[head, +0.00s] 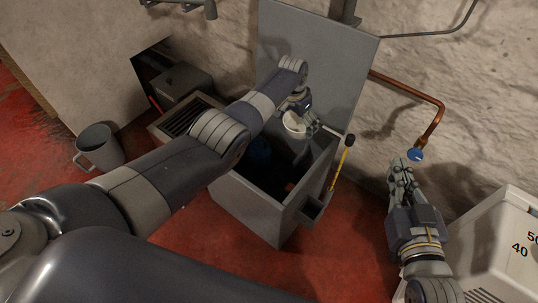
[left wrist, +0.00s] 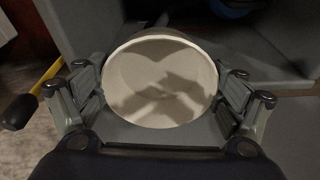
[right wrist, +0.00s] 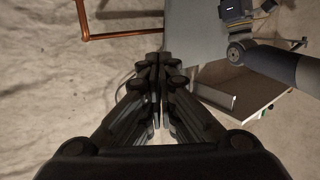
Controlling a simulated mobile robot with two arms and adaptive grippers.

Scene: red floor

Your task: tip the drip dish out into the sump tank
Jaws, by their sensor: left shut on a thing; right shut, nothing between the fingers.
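The drip dish (head: 294,123) is a small round off-white dish held by my left gripper (head: 305,122) over the grey sump tank (head: 252,205). In the left wrist view the dish (left wrist: 160,85) faces the camera, with a finger pair on each side of its rim. Only shadows show inside it; I cannot tell whether it holds liquid. The tank is an open box with a raised lid (head: 325,60) behind it and a dark interior with a blue thing (head: 258,150) inside. My right gripper (head: 401,166) is shut and empty, right of the tank.
A copper pipe with a blue-handled valve (head: 416,155) runs along the wall just beyond my right gripper. A grey bucket (head: 98,147) stands on the red floor at left, and a white marked container (head: 510,240) at right.

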